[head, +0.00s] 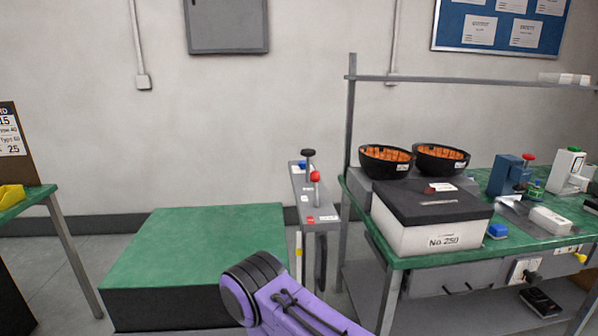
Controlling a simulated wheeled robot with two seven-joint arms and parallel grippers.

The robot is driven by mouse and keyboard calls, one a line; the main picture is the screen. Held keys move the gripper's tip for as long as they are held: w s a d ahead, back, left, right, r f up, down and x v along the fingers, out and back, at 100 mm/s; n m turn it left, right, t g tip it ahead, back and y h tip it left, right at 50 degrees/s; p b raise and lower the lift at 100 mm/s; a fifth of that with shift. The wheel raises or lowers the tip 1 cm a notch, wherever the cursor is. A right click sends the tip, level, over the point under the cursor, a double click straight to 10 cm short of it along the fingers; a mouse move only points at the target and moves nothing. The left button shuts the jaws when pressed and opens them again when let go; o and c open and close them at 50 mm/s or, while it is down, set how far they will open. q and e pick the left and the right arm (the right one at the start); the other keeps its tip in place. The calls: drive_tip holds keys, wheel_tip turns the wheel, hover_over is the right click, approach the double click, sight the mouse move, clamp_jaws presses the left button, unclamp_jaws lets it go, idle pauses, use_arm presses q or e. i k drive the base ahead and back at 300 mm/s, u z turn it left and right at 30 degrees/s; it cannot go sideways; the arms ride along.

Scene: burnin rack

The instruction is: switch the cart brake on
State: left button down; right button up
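A narrow grey stand (305,203) stands against the wall between the green-topped block and the workbench. It carries an upright lever with a red ball knob (315,176) and, behind it, a post with a flat black knob (308,153). A small blue mark is at the stand's far end and a red mark at its near end. No readable label shows which part is the cart brake, and I cannot tell its setting. A purple arm link of mine with a black joint (254,284) crosses the bottom centre. Neither gripper is in view.
A low block with a green top (200,245) stands left of the stand. The workbench (415,262) at right holds a black-lidded white box (430,216), two black bowls (387,160) and several small devices. Another green table (25,201) is at far left.

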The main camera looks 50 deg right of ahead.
sight(315, 174)
drive_tip(key=z, duration=0.6)
drive_tip(key=i, duration=0.75)
drive_tip(key=z, duration=1.2)
drive_tip(key=i, duration=0.35)
drive_tip(key=z, duration=0.35)
